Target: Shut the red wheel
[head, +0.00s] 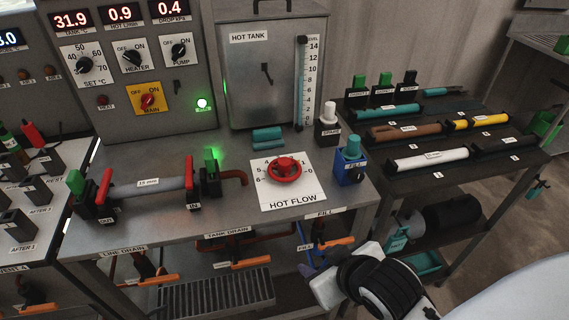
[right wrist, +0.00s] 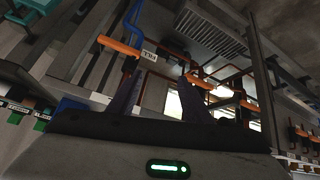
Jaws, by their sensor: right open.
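The red wheel (head: 284,168) sits on a white plate marked HOT FLOW (head: 292,198), on the metal bench top in the head view. The plate has numbers around the wheel. My right gripper (head: 312,262) is at the lower right of the head view, below and in front of the bench's front edge, apart from the wheel. In the right wrist view its two dark fingers (right wrist: 160,98) stand apart with nothing between them. The wheel cannot be made out in the right wrist view. My left gripper is not in view.
A blue block with a teal top (head: 351,160) and a dark block with a white top (head: 328,122) stand right of the wheel. A grey pipe section (head: 148,186) lies left. Orange-handled valves (head: 243,262) hang under the bench edge. The HOT TANK (head: 262,75) stands behind.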

